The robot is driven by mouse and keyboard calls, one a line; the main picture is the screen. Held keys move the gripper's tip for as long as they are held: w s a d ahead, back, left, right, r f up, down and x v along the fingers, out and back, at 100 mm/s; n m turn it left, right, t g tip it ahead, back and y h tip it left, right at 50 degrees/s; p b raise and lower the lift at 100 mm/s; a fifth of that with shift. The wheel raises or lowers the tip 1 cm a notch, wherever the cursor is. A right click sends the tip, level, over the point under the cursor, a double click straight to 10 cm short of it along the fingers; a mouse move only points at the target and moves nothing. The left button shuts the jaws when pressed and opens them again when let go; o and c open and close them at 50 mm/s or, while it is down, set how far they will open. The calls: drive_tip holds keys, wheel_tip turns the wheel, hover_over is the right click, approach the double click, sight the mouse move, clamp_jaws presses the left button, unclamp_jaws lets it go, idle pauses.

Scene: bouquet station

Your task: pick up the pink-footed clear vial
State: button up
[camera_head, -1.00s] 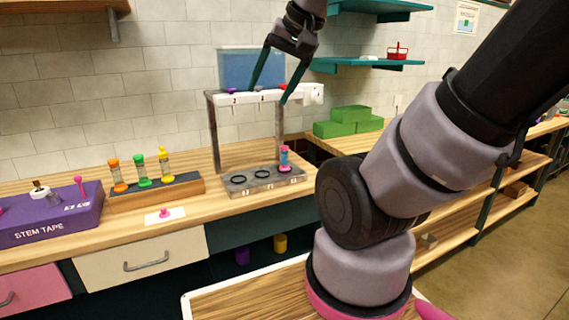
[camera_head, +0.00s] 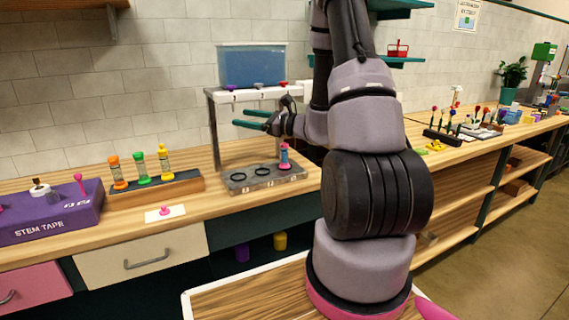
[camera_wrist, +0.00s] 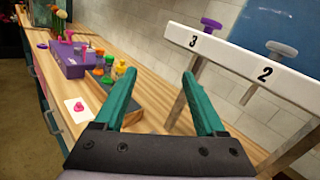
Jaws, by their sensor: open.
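The pink-footed vial (camera_head: 284,156) stands upright at the right end of the grey base of the rack (camera_head: 238,186), beside two dark rings. Its body looks bluish, with pink at the foot and near the top; fine detail is too small to tell. My gripper (camera_head: 241,117) is open and empty. Its teal fingers point left, just below the white top rail of the rack (camera_head: 262,94) and above and to the left of the vial. In the wrist view the open fingers (camera_wrist: 159,76) have nothing between them, and the pink-footed vial is not seen.
The rail (camera_wrist: 240,62) is close to the right finger and carries stoppers. A wooden block (camera_head: 150,195) holds orange, green and yellow capped vials. A purple stem tape box (camera_head: 48,218) and a white card (camera_head: 165,214) with a pink stopper lie left. The counter between is clear.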

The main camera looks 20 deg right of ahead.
drive_tip(key=w+d+f+m+t+h, duration=0.35)
drive_tip(key=d+f+m+h, duration=0.25)
drive_tip(key=d+f, duration=0.25)
drive_tip(key=m+t+h, duration=0.1)
drive_tip(key=m+h, duration=0.4)
drive_tip(key=h, duration=0.2)
approach(287, 151)
drive_tip(key=w, duration=0.4)
drive_tip(key=shift+w+d+f, duration=0.1)
drive_tip(key=shift+w, duration=0.25)
drive_tip(key=w, duration=0.4)
drive_tip(key=shift+w, duration=0.2)
drive_tip(key=shift+w+a+f, duration=0.1)
drive_tip(key=shift+w+a, duration=0.1)
drive_tip(key=shift+w, duration=1.15)
drive_tip(key=shift+w+a+f, duration=0.1)
drive_tip(key=shift+w+a, duration=0.05)
drive_tip(key=shift+w, duration=1.2)
drive_tip(key=shift+r, duration=0.1)
clamp_jaws()
